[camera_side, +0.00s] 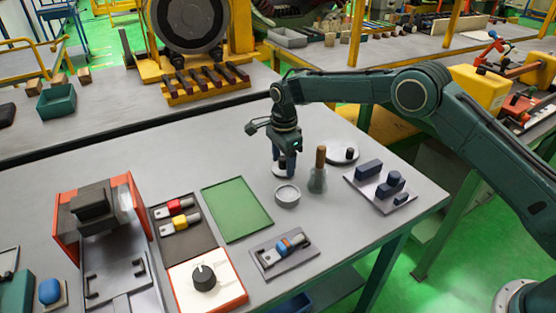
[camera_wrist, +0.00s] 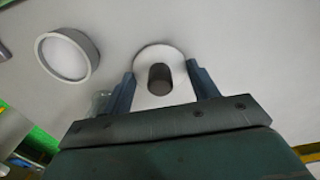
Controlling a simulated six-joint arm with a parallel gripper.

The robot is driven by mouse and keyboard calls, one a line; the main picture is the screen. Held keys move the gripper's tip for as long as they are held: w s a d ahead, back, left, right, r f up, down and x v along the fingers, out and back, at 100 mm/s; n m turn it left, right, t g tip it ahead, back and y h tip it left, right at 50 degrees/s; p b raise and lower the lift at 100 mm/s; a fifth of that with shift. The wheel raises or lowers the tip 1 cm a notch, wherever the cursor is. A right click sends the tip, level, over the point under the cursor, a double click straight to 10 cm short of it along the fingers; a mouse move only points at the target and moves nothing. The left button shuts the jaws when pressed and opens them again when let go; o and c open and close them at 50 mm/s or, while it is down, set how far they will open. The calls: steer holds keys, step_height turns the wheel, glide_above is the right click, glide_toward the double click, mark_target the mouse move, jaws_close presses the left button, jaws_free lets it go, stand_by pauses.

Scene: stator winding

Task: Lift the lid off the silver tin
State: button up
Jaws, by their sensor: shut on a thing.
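The silver tin (camera_side: 287,196) stands upright on the grey table, its round top uncovered. It also shows in the wrist view (camera_wrist: 90,52) at the upper left, apart from my gripper. The lid (camera_side: 280,173), a pale disc with a dark knob (camera_wrist: 160,78), is just behind the tin in the side view. My gripper (camera_side: 282,158) points down over the lid. In the wrist view my two fingers (camera_wrist: 162,78) stand on either side of the lid (camera_wrist: 146,93), shut on it. I cannot tell whether the lid touches the table.
A flask with a brown top (camera_side: 318,181) stands right of the tin. A grey plate with dark blocks (camera_side: 368,185) is at the right. A green tray (camera_side: 236,210) lies left. A small fixture (camera_side: 285,254) is in front.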

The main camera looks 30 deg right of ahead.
stand_by(0.3)
steer(key=o, duration=1.3)
steer(key=shift+r, duration=3.5)
